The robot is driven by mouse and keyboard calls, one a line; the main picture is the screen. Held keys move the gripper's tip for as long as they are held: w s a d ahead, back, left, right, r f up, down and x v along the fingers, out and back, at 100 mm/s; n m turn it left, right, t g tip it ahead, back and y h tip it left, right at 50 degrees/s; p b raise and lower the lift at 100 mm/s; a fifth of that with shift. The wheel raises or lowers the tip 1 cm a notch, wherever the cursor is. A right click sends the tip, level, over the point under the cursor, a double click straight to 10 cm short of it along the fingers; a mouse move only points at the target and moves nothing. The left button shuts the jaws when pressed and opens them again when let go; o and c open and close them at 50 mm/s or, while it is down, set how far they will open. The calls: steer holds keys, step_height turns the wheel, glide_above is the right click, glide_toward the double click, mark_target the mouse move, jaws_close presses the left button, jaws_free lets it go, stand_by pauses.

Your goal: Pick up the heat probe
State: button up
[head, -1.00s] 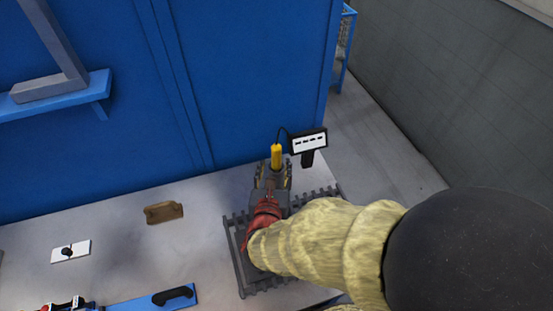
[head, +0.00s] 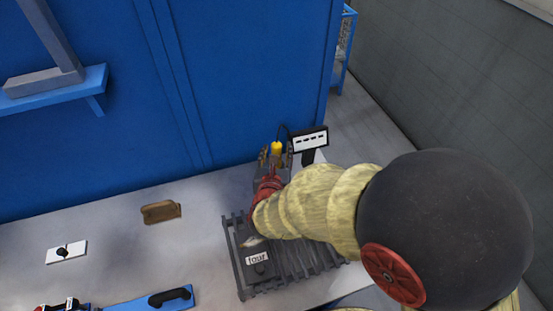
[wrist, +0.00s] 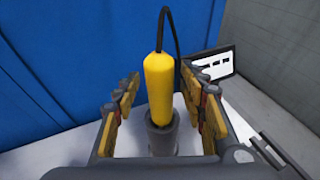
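The heat probe (wrist: 158,85) has a yellow handle and stands upright in a grey cylindrical holder (wrist: 161,137) in the wrist view. A black cable rises from its top. In the head view the yellow top of the probe (head: 277,147) shows at the back of the table, beside a small display (head: 310,140). My gripper (wrist: 163,95) is open, with one finger on each side of the yellow handle. Gaps show between the handle and both fingers. In the head view my gripper (head: 275,160) hides the lower probe and its holder.
A grey slatted rack (head: 300,262) with a labelled dark block lies under my arm. A blue wall (head: 240,80) rises close behind the probe. A brown block (head: 160,212), a white switch plate (head: 67,252) and a blue plate with a black handle (head: 130,305) are on the left.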

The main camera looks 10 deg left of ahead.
steer(key=shift+c, duration=1.1)
steer(key=c, duration=0.7)
jaws_close()
